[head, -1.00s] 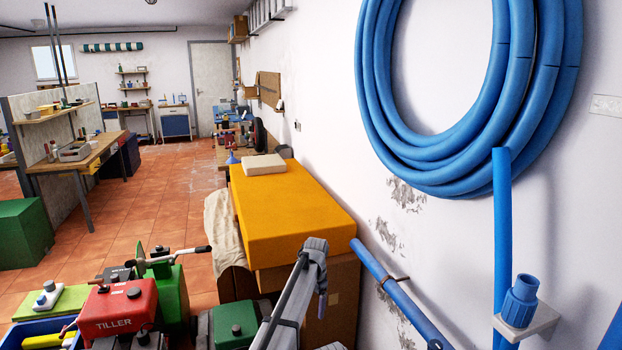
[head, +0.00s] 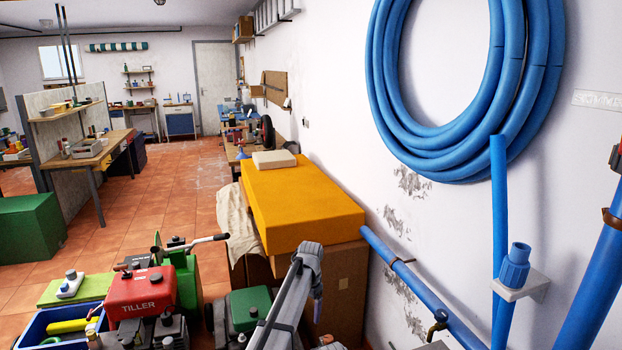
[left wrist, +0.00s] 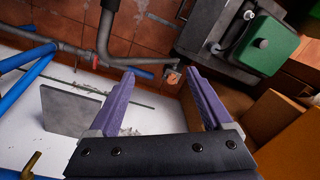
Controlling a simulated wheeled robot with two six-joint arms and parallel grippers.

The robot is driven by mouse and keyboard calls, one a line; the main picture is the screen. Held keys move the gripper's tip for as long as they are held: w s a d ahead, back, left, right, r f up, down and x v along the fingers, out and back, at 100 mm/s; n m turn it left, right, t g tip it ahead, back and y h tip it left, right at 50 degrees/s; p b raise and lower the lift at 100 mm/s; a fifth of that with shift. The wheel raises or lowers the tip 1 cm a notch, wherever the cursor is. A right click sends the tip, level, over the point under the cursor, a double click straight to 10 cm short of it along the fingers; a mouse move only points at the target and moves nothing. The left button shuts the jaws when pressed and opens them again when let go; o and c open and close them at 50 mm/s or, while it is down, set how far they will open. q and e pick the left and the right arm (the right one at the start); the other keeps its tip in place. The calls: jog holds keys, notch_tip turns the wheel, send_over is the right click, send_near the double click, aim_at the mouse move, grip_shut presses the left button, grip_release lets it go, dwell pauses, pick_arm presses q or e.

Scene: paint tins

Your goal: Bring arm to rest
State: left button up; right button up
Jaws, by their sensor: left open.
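My left gripper (head: 318,308) shows at the lower middle of the head view, hanging at the end of my grey arm, in front of the cardboard box under the yellow top. Only a small purple part of its fingers shows there. In the left wrist view, the two purple fingers of the gripper (left wrist: 162,79) stand wide apart with nothing held between them. My right gripper is in neither view.
A yellow-topped box (head: 300,205) stands against the right wall. A blue pipe (head: 415,285) and a hose coil (head: 385,80) are on that wall. A red tiller (head: 142,297) and a green-capped machine (head: 250,308) stand at lower left. The tiled floor (head: 175,200) behind is clear.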

pick_arm(q)
jog(key=s+a+n, duration=0.3)
jog(key=s+a, duration=0.2)
jog(key=s, duration=0.6)
jog(key=s+a+n, duration=0.3)
jog(key=s+a, duration=0.3)
jog(key=s, duration=0.4)
jog(key=s+a+n, duration=0.3)
jog(key=s+a, duration=0.2)
jog(key=s, duration=0.6)
jog(key=s+d+r+m+p, duration=0.1)
jog(key=s+d+m, duration=0.1)
jog(key=d, duration=0.3)
jog(key=s+d+r+m+p, duration=0.2)
jog(key=s+d, duration=0.1)
jog(key=d, duration=0.3)
jog(key=shift+r+g+y, duration=0.3)
jog(key=shift+y, duration=0.1)
